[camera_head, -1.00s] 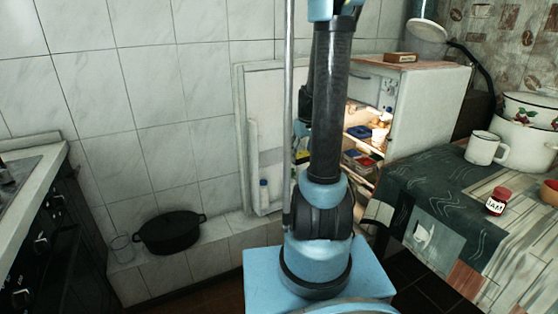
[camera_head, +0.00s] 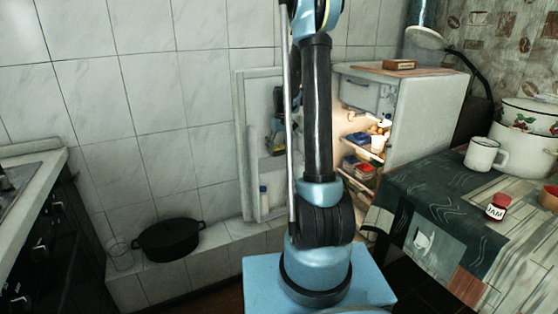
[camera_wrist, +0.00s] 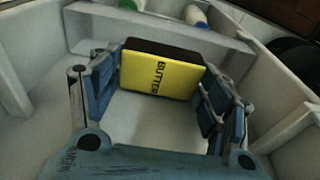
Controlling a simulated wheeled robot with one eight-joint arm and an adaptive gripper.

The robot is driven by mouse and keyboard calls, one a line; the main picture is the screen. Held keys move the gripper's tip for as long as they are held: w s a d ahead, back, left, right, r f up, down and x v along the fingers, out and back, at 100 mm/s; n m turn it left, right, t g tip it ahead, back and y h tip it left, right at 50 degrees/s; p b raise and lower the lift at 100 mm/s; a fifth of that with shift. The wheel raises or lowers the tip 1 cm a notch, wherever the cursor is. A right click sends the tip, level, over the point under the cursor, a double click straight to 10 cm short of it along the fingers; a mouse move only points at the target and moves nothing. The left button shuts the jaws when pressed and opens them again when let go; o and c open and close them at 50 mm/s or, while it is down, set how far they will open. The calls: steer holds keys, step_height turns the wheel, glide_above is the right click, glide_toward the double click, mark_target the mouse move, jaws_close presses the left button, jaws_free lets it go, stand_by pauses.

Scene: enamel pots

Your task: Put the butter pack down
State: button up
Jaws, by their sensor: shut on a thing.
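The butter pack (camera_wrist: 162,76) is a yellow box with a dark top and black BUTTER lettering, seen in the wrist view. My gripper (camera_wrist: 160,84) is shut on it, one blue-grey finger at each side. The pack is in front of the white inner face of the open fridge door (camera_head: 250,170). I cannot tell whether its underside touches a surface.
Bottles with blue and green caps (camera_wrist: 195,16) stand in a door shelf beyond the pack. The lit fridge (camera_head: 425,115) holds several items on its shelves. A black pot (camera_head: 169,238) sits on the ledge. A table (camera_head: 440,215) with a mug (camera_head: 481,152) and jam jar (camera_head: 498,206) stands right.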

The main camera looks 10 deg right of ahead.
mark_target(279, 158)
steer(key=shift+f, duration=3.1)
steer(key=shift+f, duration=0.1)
steer(key=o, duration=1.2)
